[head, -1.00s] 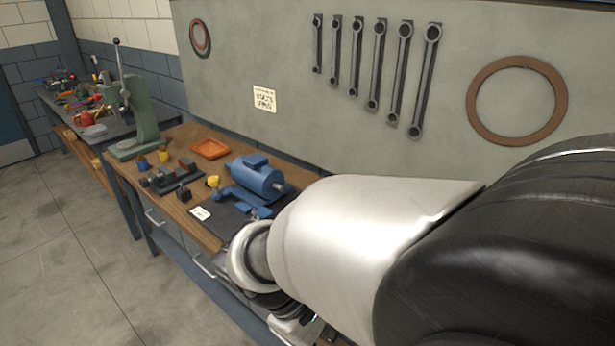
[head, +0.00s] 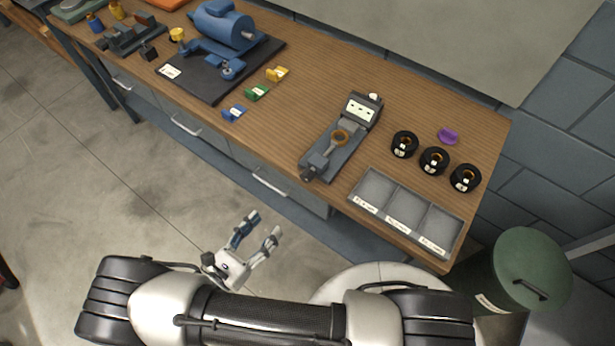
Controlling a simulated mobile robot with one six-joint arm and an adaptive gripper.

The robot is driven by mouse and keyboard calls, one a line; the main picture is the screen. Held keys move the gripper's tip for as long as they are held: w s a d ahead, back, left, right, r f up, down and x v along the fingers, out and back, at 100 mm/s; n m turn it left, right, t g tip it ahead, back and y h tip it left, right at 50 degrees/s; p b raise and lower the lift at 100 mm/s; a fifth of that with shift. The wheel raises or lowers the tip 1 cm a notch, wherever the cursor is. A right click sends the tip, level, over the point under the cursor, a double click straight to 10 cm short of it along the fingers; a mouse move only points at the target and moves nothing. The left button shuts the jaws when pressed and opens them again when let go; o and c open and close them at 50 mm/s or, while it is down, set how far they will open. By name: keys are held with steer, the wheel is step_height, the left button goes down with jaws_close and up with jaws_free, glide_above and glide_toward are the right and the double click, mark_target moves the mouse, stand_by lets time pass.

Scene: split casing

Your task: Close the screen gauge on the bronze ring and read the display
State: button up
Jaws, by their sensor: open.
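The screen gauge (head: 335,160) is a grey device lying on the wooden bench, with a small white display (head: 361,107) at its far end. The bronze ring (head: 340,137) sits on the gauge between its near block and the display end. I cannot tell whether the jaws of the gauge touch the ring, and the display is too small to read. My gripper (head: 259,228) is open and empty. It is in front of the bench, left of and nearer than the gauge, apart from everything.
A grey three-compartment tray (head: 365,206) lies at the bench's front right. Several black rings with bronze centres (head: 434,160) and a purple piece (head: 447,136) are right of the gauge. Blue, green (head: 257,92) and yellow blocks and a blue motor (head: 224,27) are left. A green bin (head: 530,262) stands at right.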

mark_target(304, 179)
steer(key=b+x, duration=0.1)
steer(key=x, duration=1.6)
steer(key=shift+w+d, duration=0.15)
steer(key=shift+c, duration=0.4)
steer(key=c, duration=1)
